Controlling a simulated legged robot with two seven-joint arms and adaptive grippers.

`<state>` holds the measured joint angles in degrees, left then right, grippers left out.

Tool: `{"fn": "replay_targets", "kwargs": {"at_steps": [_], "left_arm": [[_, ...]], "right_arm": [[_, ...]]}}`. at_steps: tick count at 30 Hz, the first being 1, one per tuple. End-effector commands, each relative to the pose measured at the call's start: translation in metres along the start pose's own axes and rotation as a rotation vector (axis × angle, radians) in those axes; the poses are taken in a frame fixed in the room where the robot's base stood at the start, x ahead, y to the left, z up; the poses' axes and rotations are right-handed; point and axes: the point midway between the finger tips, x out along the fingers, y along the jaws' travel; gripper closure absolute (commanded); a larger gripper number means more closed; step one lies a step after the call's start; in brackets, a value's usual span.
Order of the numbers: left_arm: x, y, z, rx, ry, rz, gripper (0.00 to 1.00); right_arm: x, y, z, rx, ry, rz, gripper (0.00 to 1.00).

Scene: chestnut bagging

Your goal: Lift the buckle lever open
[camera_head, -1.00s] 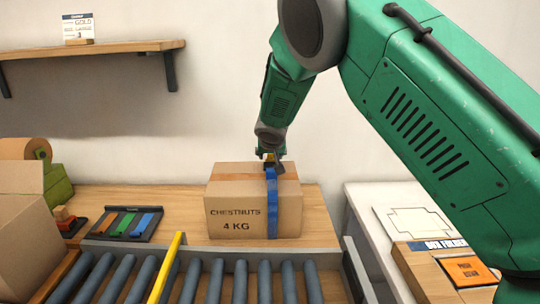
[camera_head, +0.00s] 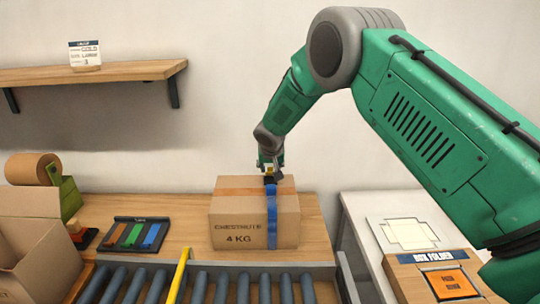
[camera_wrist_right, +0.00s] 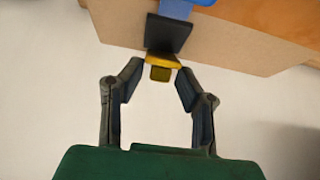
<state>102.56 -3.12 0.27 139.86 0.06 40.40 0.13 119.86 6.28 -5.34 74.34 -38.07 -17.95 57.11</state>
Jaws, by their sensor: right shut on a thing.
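A cardboard box (camera_head: 238,222) marked CHESTNUTS 4 KG sits upright on the wooden bench, with a blue strap (camera_head: 271,215) around it. The strap also shows in the right wrist view (camera_wrist_right: 180,8), running into a dark buckle (camera_wrist_right: 167,34) with a yellow lever (camera_wrist_right: 162,66). My right gripper (camera_head: 269,171) is at the top of the box, over the strap. In the right wrist view its two fingers (camera_wrist_right: 160,76) close in on the lever's end from both sides, shut on it. My left gripper is not in view.
A roller conveyor (camera_head: 212,287) with a yellow bar (camera_head: 178,275) lies in front. An open carton (camera_head: 38,250), a tape roll (camera_head: 33,168) and a tray of coloured strips (camera_head: 135,234) are on the left. A box folder panel (camera_head: 425,258) stands right.

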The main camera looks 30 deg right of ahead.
Motion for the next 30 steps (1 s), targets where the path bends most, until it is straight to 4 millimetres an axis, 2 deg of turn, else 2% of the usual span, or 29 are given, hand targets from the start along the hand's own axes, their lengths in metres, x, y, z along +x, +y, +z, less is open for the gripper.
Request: {"fn": "replay_targets", "kwargs": {"at_steps": [1, 3, 9, 19, 30], "left_arm": [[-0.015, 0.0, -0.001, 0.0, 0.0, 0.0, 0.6], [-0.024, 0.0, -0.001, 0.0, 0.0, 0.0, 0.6], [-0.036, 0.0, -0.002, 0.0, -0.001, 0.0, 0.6], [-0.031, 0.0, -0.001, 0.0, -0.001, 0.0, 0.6], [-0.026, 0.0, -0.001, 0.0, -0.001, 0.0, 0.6]], "right_arm": [[-0.005, 0.001, -0.005, 0.006, -0.023, -0.002, 0.99], [-0.003, 0.001, -0.007, 0.005, -0.055, -0.002, 0.99], [0.001, 0.001, -0.011, 0.005, -0.149, -0.002, 0.99], [0.006, 0.001, -0.017, 0.002, -0.282, -0.001, 0.99], [0.006, 0.0, -0.021, 0.0, -0.339, 0.0, 0.99]]}}
